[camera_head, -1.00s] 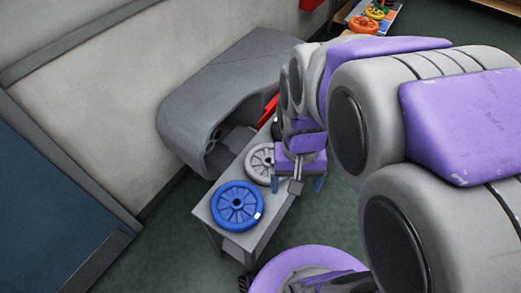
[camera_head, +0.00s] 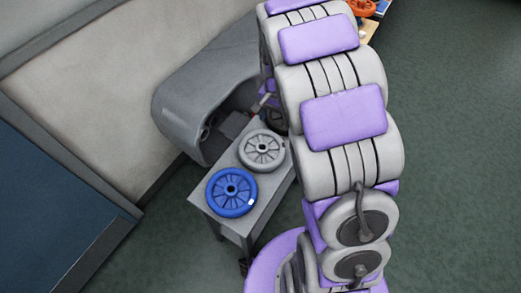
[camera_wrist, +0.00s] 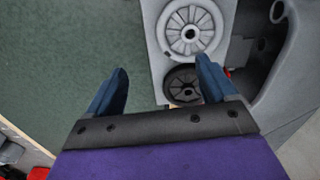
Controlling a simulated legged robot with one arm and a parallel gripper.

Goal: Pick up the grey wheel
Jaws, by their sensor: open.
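The grey wheel (camera_head: 262,149) lies flat on a small grey cart (camera_head: 265,207), just behind the blue wheel (camera_head: 231,192) in the head view. In the wrist view the grey wheel (camera_wrist: 190,28) is at the top, right of centre, beyond the fingertips. My gripper (camera_wrist: 160,78) is open and empty, with its two blue fingers spread apart. Its right finger overlaps a black wheel (camera_wrist: 183,84) in the picture; I cannot tell the height between them. In the head view my arm hides most of the gripper.
A grey curved housing (camera_head: 200,95) stands left of the cart, close to its edge. A blue panel (camera_head: 50,200) and a pale wall (camera_head: 90,90) are farther left. Open green floor (camera_head: 450,150) lies to the right. An orange wheel (camera_head: 361,7) is at the top.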

